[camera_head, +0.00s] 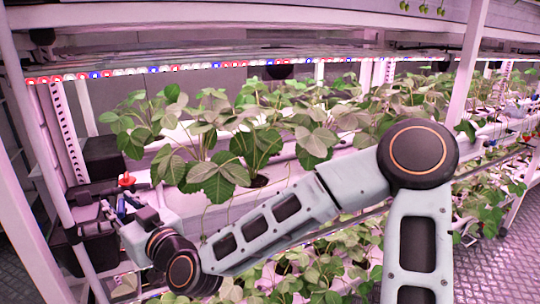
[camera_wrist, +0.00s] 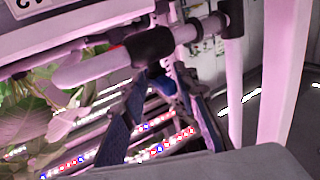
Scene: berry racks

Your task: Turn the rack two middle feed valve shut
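A red valve handle (camera_head: 126,180) shows at the left end of the rack in the head view, just above my gripper's fingers. My gripper (camera_head: 113,208) is at the end of my arm, beside the rack's left post, with dark blue finger parts showing. In the wrist view, the dark fingers of my gripper (camera_wrist: 150,84) reach up toward a black pipe fitting (camera_wrist: 150,46) on a pale pipe (camera_wrist: 92,69). The fingertips overlap dark parts there, so their gap and any contact are unclear. The red handle is not clearly visible in the wrist view.
Pale rack posts (camera_head: 45,150) stand close to my gripper on the left. Black boxes (camera_head: 90,222) sit behind it. Leafy plants in a white trough (camera_head: 285,178) lie right of it, and a lower plant tier runs beneath my arm.

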